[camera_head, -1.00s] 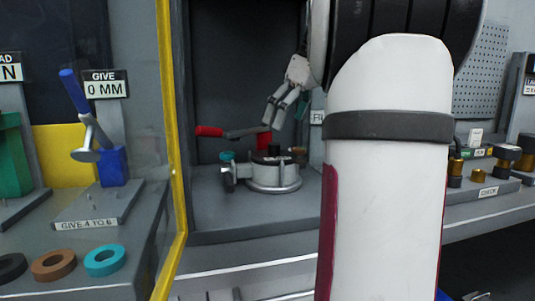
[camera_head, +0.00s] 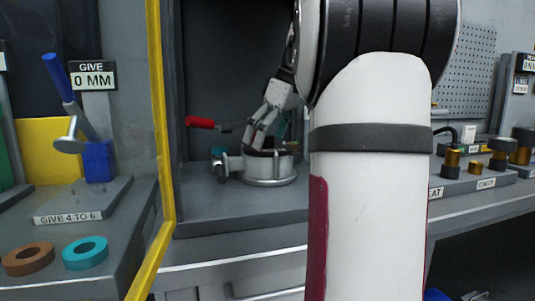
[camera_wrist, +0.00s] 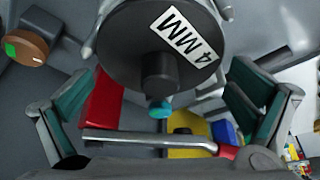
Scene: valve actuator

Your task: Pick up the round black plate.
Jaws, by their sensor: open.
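The round black plate (camera_wrist: 125,50) has a central black knob (camera_wrist: 160,75) and a "4 MM" label. In the head view the valve body (camera_head: 268,177) stands on the cabinet shelf, and my gripper hides most of the plate. My gripper (camera_head: 257,138) is just above the valve body, tilted downward. In the wrist view my gripper (camera_wrist: 160,76) is open, with a teal-padded finger on either side of the knob. Whether a finger touches the plate cannot be told.
A red-handled lever (camera_head: 200,122) sticks out left behind the valve. A yellow frame post (camera_head: 160,150) stands left of the cabinet opening. A "GIVE 0 MM" stand (camera_head: 92,130) and coloured rings (camera_head: 86,253) are further left. Brass and black parts (camera_head: 478,160) stand at right.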

